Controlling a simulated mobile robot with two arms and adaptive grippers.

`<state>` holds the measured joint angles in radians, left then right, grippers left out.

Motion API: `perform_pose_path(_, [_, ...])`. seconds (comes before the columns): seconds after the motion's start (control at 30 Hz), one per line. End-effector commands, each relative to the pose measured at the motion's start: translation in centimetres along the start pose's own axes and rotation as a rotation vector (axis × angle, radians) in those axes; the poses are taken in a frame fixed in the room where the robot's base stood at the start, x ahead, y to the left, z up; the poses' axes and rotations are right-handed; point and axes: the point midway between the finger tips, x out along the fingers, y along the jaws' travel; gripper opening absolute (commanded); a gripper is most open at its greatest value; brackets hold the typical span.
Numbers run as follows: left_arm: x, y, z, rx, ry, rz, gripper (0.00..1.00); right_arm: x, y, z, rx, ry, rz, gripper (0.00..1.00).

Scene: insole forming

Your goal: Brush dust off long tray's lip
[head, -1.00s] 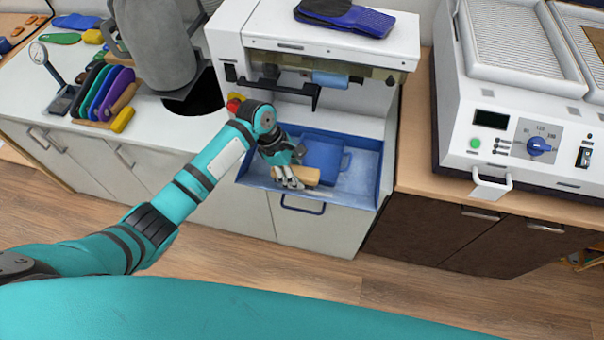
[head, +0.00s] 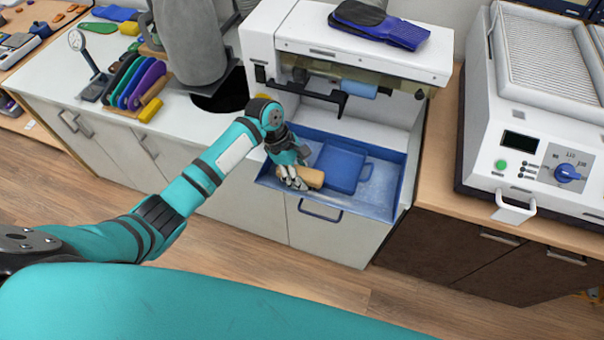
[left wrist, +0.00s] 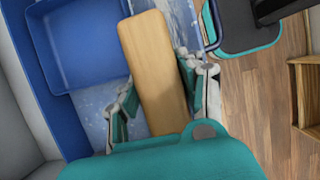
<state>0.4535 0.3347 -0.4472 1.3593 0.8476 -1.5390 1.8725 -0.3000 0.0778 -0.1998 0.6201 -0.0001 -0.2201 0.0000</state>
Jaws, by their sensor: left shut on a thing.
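The long blue tray (head: 378,206) sits at the front of the white machine, with a handle (head: 320,212) on its front. Pale dust shows on its floor. My left gripper (head: 294,182) is over the tray's front left part, shut on a wooden brush (head: 313,178). In the left wrist view the brush's wooden back (left wrist: 152,65) lies between the fingers of the gripper (left wrist: 155,100). Its bristles are hidden, and I cannot tell whether they touch the lip. My right gripper is not in view.
A smaller blue bin (head: 342,168) stands inside the tray, right of the brush. The white machine (head: 350,45) overhangs the tray from behind. A white heater unit (head: 535,150) stands on the right counter. Coloured insoles (head: 135,85) stand in a rack at left.

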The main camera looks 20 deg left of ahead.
Motion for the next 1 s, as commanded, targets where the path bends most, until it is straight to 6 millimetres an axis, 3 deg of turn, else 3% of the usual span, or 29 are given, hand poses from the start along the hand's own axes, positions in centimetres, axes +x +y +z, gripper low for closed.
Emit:
perform_pose_path(0.8, [-6.8,0.1,2.9,0.002,-0.001,0.002,0.0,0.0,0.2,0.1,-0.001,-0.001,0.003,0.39])
perform_pose_path(1.0, [-7.5,0.0,3.1,0.0,-0.001,0.001,0.0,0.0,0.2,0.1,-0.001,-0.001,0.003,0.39])
